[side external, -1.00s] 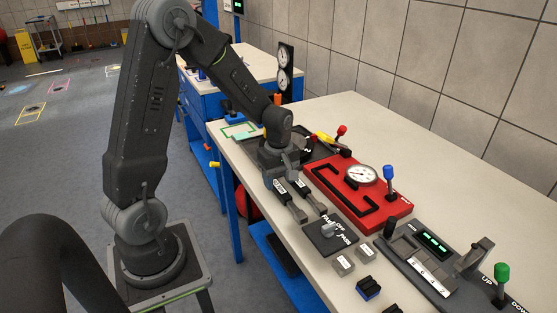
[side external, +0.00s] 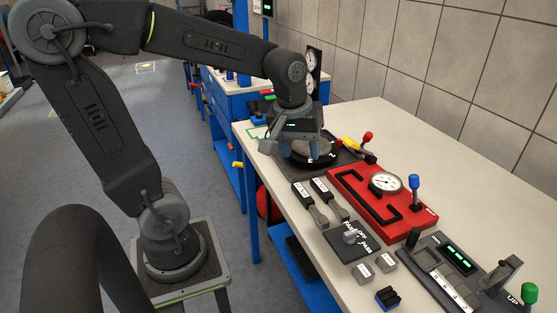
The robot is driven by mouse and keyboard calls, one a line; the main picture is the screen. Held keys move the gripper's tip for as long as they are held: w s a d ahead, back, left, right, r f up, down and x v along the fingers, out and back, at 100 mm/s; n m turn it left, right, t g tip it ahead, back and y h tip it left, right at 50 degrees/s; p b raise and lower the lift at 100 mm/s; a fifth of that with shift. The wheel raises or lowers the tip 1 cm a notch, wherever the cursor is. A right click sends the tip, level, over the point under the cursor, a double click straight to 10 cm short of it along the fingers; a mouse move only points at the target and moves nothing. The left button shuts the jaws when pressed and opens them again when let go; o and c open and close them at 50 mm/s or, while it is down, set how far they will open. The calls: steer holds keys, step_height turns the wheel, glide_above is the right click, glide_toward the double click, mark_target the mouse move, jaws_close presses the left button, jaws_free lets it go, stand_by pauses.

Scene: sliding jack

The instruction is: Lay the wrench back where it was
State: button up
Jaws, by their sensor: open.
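My gripper (side external: 286,148) is at the far end of the workbench, beside and partly in front of a round dark wheel or dial (side external: 318,160) on a dark plate. Its jaws are open, and I see nothing held between them. I cannot pick out a wrench for certain. A yellow-handled item (side external: 350,145) lies or stands just right of the wheel, but it is too small to tell what it is. A green outline (side external: 256,133) shows on the bench top left of my gripper, partly hidden by it.
A red panel (side external: 425,216) with slots, a gauge (side external: 386,181) and a blue-knobbed lever (side external: 413,186) stands right of the wheel. Two labelled grey blocks, a dark switch plate (side external: 340,246) and small blocks line the front edge. The bench's right rear (side external: 400,125) is clear.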

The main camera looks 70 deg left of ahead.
steer(key=s+d+r+m+t, duration=0.2)
steer(key=s+d+m+t, duration=0.1)
steer(key=s+d+m, duration=0.3)
steer(key=s+m, duration=0.2)
steer(key=m, duration=0.1)
steer(key=shift+s+d+m+h, duration=0.15)
steer(key=shift+s+m+h, duration=0.05)
steer(key=shift+m+h, duration=0.1)
steer(key=shift+r, duration=0.15)
steer(key=shift+c, duration=0.5)
stand_by(1.0)
